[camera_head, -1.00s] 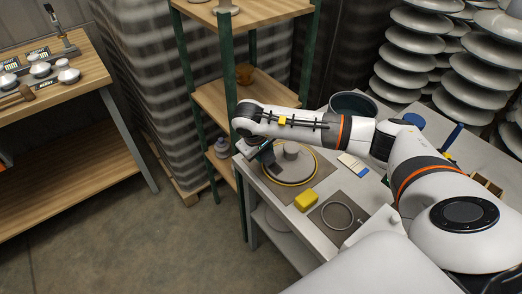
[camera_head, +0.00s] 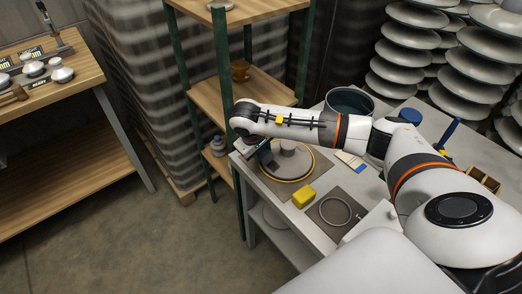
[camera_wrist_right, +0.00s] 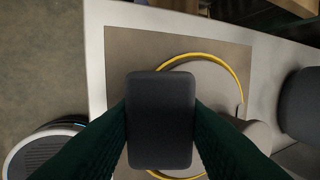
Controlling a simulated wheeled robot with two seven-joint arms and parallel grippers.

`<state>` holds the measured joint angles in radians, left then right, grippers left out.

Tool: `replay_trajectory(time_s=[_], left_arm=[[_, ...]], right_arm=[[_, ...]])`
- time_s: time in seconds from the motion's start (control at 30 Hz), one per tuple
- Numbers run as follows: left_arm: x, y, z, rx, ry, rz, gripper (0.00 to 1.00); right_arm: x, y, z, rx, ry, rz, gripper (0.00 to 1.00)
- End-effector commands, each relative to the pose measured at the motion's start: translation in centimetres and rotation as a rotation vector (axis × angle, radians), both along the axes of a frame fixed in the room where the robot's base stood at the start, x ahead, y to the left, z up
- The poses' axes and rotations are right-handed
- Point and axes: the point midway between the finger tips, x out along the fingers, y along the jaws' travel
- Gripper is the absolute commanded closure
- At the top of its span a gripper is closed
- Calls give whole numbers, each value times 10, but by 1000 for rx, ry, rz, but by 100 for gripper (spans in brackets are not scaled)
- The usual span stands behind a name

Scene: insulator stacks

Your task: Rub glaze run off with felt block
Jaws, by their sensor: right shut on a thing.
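My right gripper (camera_wrist_right: 160,112) is shut on a dark grey block (camera_wrist_right: 160,140), its two green fingers on either side of it in the right wrist view. I take this block to be the felt block. Below it is a grey disc-shaped insulator (camera_wrist_right: 206,78) with a yellow ring (camera_wrist_right: 225,63) around it, on a brown mat (camera_wrist_right: 125,50). In the head view, my right gripper (camera_head: 264,158) is over the left part of the insulator (camera_head: 297,169). I cannot tell whether the block touches it. No glaze run can be made out. My left gripper is not in view.
A yellow sponge-like block (camera_head: 304,196) and a grey ring (camera_head: 335,211) on a second mat lie nearer on the bench. A blue and white card (camera_head: 351,161) and a dark bucket (camera_head: 350,102) are farther right. A wooden shelf with green posts (camera_head: 228,120) stands close behind left.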

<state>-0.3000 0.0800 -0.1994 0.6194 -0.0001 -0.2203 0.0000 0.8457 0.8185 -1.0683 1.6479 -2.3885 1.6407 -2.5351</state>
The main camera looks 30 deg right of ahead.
Motion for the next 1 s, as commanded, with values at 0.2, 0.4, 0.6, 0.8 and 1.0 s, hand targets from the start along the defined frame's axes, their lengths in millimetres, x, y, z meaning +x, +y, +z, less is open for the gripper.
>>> replay_trajectory(time_s=[0.2,0.4,0.6,0.8,1.0], left_arm=[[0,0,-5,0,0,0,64],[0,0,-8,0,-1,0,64],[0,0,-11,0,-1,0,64],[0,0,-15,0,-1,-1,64],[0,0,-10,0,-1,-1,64]], right_arm=[[0,-2,-5,0,0,0,82],[0,-3,-9,0,0,0,82],[0,-4,-13,0,0,0,82],[0,-6,-17,0,1,0,82],[-6,-7,-14,-1,1,1,82]])
